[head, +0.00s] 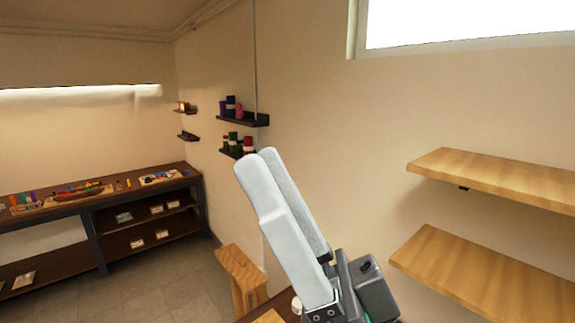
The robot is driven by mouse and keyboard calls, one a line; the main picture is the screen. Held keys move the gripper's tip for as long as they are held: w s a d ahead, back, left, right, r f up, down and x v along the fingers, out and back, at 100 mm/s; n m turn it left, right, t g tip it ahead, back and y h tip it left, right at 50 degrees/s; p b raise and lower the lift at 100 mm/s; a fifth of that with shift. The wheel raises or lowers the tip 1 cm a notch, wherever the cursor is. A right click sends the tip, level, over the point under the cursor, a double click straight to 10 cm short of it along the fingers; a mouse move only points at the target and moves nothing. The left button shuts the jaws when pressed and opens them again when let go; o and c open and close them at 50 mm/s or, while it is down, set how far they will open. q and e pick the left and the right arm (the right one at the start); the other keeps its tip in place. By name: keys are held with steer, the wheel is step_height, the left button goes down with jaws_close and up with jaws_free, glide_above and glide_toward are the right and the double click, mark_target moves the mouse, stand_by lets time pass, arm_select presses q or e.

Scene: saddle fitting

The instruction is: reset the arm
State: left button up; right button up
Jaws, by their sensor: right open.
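My right gripper (264,160) is raised in the middle of the head view, with its pale fingers pointing up and to the left. The two fingers overlap from this angle, and the gap between them is hard to see. The gripper is open, and I see nothing held in it. Its dark body (362,288) is at the bottom of the picture. My left gripper is not in view.
Two empty wooden shelves (480,275) jut from the wall at right. A wooden stool (243,272) stands below, left of my gripper. A workbench (95,203) with tools lines the left side. Small wall shelves (243,120) hold colored spools. Floor tiles (150,290) are clear at lower left.

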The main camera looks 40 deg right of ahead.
steer(key=d+r+h, duration=0.1)
steer(key=h, duration=0.2)
steer(key=w+d+r+h+p, duration=0.1)
steer(key=h, duration=0.2)
steer(key=r+h+p, duration=0.1)
steer(key=h, duration=0.3)
steer(key=shift+w+d, duration=0.3)
steer(key=shift+d, duration=0.1)
stand_by(0.4)
